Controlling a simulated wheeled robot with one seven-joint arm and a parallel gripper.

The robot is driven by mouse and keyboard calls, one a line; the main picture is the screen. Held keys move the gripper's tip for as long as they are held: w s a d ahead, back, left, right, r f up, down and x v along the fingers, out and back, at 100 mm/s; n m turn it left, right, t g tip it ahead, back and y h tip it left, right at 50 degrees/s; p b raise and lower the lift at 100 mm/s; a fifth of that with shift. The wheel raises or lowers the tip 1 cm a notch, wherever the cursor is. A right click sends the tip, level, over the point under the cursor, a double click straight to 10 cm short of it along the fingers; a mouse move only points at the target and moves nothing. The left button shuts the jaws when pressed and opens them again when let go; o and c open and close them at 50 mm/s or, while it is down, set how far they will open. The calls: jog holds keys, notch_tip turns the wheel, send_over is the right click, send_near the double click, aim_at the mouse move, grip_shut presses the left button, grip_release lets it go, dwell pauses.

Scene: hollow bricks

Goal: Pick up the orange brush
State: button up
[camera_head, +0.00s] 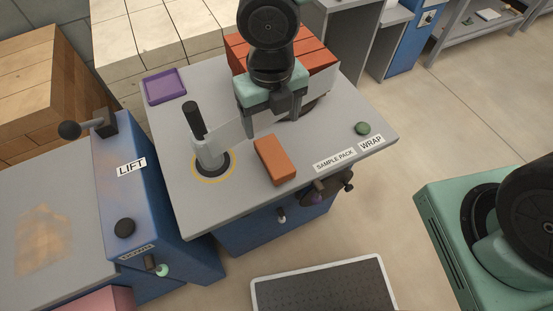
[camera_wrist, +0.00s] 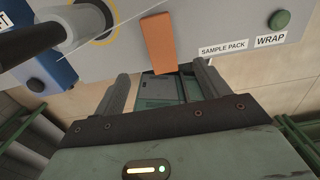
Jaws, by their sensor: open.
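The orange brush (camera_head: 274,160) shows as a plain orange block lying on the grey tabletop (camera_head: 330,115), near its front edge. No bristles can be made out. In the wrist view the orange block (camera_wrist: 159,43) lies beyond the fingertips, roughly in line with the gap between them. My gripper (camera_head: 274,122) is open and empty, above the table and behind the block in the head view. Its two dark fingers also show in the wrist view (camera_wrist: 163,77), apart from the block. Its exact height above the table is hard to tell.
An upright post (camera_head: 208,152) with a pale film stands left of the block. A purple tray (camera_head: 166,86) lies at back left, red-orange bricks (camera_head: 318,54) behind my gripper. A green button (camera_head: 362,128) is at right. A blue LIFT unit (camera_head: 140,210) adjoins the left.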

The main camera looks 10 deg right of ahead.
aim_at(274, 155)
notch_tip(274, 155, down, 8)
jog(key=shift+b, duration=0.8)
jog(key=f, duration=0.2)
jog(key=f+b, duration=0.1)
jog(key=f, duration=0.2)
jog(key=shift+s+d+f, duration=0.1)
jog(key=shift+s, duration=0.1)
jog(key=c, duration=1.2)
notch_tip(274, 155, up, 10)
jog(key=shift+r+p, duration=0.1)
jog(key=shift+p, duration=1.15)
